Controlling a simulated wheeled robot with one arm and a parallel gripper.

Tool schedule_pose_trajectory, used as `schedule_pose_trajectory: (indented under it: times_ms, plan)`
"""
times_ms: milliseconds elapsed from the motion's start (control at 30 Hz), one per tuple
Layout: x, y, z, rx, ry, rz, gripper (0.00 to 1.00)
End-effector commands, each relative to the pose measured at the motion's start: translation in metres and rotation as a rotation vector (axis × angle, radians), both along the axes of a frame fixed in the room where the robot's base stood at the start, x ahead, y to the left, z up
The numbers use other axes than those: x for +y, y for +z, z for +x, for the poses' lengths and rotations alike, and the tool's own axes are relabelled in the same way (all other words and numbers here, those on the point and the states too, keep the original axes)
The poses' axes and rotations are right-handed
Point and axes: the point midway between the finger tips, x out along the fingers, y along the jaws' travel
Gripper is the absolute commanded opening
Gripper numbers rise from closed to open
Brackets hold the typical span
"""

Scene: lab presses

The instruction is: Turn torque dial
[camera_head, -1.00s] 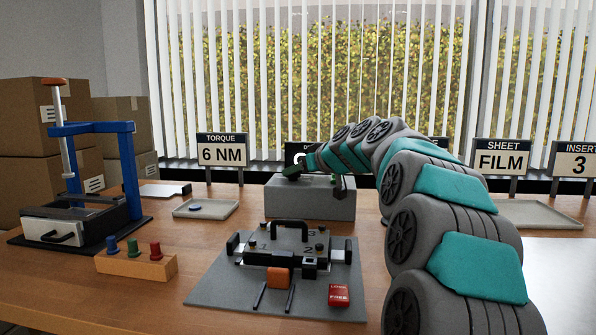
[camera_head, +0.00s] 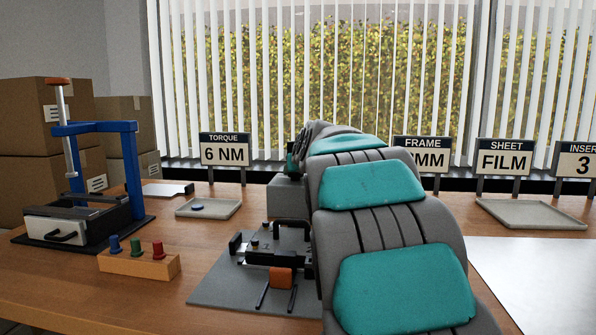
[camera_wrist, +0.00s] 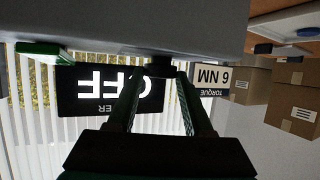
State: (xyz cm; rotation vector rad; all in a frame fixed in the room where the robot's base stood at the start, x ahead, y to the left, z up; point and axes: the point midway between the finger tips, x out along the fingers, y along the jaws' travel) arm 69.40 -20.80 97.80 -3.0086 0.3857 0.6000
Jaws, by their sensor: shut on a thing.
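In the wrist view, which is upside down, the two fingers of my gripper (camera_wrist: 160,72) converge on a small dark knob (camera_wrist: 160,62) on the grey box (camera_wrist: 150,18). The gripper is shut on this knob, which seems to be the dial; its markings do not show. In the head view my arm hides the gripper, the knob and much of the grey box (camera_head: 284,197). The torque sign (camera_head: 225,151) reads 6 NM and also shows in the wrist view (camera_wrist: 213,78).
A green part (camera_wrist: 42,51) sits beside the knob on the box. A sign reading OFF (camera_wrist: 108,88) stands behind. In the head view, a dark fixture (camera_head: 272,256) lies in front of the box, beside my arm. A blue press (camera_head: 130,170) and coloured plungers (camera_head: 138,264) stand left.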

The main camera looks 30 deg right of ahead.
Motion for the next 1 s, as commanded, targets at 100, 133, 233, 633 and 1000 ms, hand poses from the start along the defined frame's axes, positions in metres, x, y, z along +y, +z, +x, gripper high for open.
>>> schedule_pose_trajectory:
  times_ms: [100, 133, 233, 633, 1000]
  plan:
    - [-0.0001, -0.0003, -0.0001, 0.0, -0.004, 0.0, 0.0]
    - [-0.0001, -0.0003, 0.0, 0.0, -0.004, 0.0, 0.0]
    - [-0.0001, -0.0003, 0.0, 0.0, -0.004, 0.001, 0.0]
    - [0.0, -0.0002, 0.0001, 0.0, -0.003, 0.0, 0.81]
    - [0.0016, 0.0024, -0.0053, -0.001, -0.003, 0.0, 0.81]
